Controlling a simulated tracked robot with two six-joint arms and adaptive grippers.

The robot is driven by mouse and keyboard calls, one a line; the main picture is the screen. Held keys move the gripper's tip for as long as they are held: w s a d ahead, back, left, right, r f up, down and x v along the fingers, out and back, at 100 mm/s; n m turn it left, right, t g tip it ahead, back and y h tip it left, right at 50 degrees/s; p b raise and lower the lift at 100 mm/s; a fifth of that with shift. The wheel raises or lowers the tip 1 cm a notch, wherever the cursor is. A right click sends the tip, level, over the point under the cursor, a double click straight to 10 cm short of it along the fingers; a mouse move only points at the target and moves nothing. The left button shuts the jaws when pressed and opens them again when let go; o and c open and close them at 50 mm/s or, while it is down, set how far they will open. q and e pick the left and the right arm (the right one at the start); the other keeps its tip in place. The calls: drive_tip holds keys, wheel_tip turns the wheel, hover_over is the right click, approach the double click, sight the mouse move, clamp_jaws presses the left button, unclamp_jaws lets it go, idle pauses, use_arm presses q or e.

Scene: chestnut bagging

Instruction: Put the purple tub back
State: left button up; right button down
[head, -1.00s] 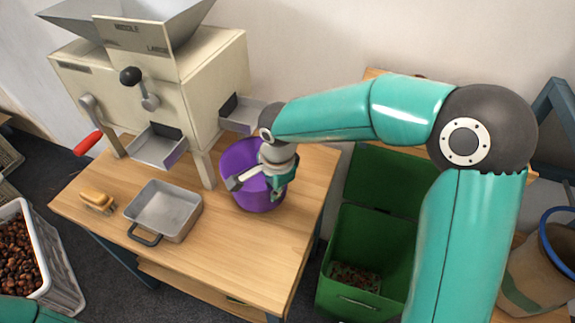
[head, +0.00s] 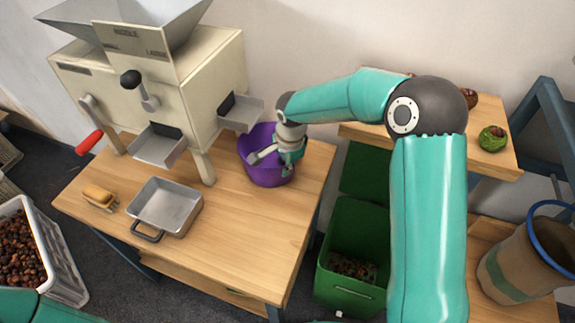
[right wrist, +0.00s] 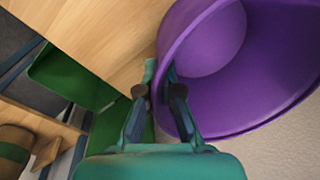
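The purple tub (head: 259,173) is at the back right of the wooden table, by the machine's right outlet tray (head: 240,113). My right gripper (head: 276,168) covers part of it in the head view. In the right wrist view the fingers (right wrist: 158,92) straddle the wall of the tub (right wrist: 265,85), one inside and one outside, closed on it. The visible inside of the tub looks empty. I cannot tell whether its base touches the table. Only a piece of my left arm shows at the lower left; its gripper is out of view.
A metal pan (head: 165,207) and a brush (head: 99,197) lie on the table (head: 235,225). The machine (head: 205,75) stands behind. A green bin (head: 345,285) is right of the table. A crate of chestnuts (head: 62,268) is at left. A shelf (head: 440,145) stands behind my right arm.

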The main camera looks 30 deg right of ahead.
drive_tip(key=shift+f, duration=0.1)
drive_tip(key=c, duration=1.3)
unclamp_jaws()
drive_tip(key=r, duration=0.4)
drive_tip(key=s+r, duration=0.1)
drive_tip(key=r, duration=0.7)
drive_tip(key=shift+s+r, duration=0.1)
drive_tip(key=shift+s, duration=0.25)
